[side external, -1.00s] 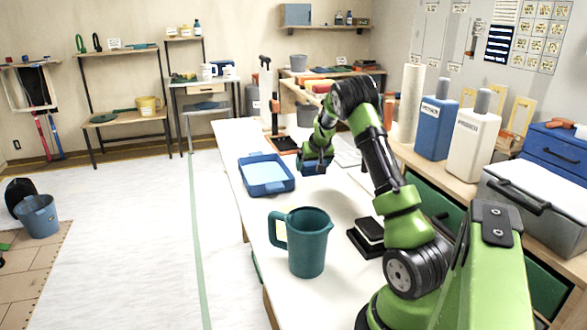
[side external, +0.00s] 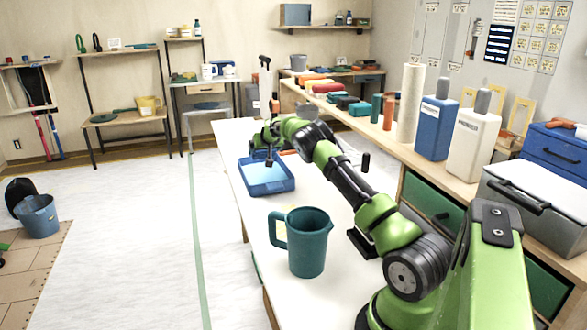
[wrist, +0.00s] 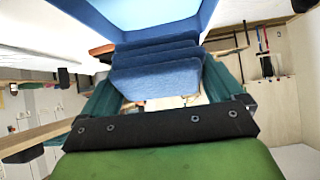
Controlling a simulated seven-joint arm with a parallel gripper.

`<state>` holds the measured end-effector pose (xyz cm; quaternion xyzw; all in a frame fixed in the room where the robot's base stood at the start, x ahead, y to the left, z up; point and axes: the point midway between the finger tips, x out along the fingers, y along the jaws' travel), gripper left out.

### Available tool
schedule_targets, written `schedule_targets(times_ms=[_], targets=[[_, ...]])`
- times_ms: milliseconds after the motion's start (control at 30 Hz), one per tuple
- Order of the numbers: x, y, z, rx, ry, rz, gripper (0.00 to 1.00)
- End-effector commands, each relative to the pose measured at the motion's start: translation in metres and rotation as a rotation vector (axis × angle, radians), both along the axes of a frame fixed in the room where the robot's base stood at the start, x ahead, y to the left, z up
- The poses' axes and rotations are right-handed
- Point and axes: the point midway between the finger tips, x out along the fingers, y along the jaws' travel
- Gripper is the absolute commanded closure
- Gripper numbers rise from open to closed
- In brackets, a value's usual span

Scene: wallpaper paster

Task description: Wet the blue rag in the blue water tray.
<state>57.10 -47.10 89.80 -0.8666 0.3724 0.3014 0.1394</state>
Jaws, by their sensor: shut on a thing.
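The blue water tray (side external: 283,188) stands on the white table, with pale blue water inside. My gripper (side external: 268,157) is over the far part of the tray in the side view. In the wrist view my gripper (wrist: 160,88) is shut on the folded blue rag (wrist: 155,78), which sits in layers between the two teal fingers. The tray (wrist: 105,17) shows just beyond the rag there. The rag is not clearly visible in the side view, and I cannot tell whether it touches the water.
A teal pitcher (side external: 308,245) stands on the table near the front. A black block (side external: 360,243) is partly hidden behind my arm. A side bench with a blue jug (side external: 437,125), a white jug (side external: 473,138) and a paper roll (side external: 409,103) runs along the right.

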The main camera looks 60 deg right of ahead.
Motion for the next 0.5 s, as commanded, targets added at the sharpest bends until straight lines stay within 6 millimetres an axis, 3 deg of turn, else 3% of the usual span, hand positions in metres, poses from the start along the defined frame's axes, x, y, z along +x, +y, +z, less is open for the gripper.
schedule_targets(times_ms=[200, 500], targets=[[-0.001, 0.000, -0.028, 0.002, 0.002, 0.000, 0.37], [-0.001, 0.000, -0.055, 0.001, 0.000, -0.001, 0.37]])
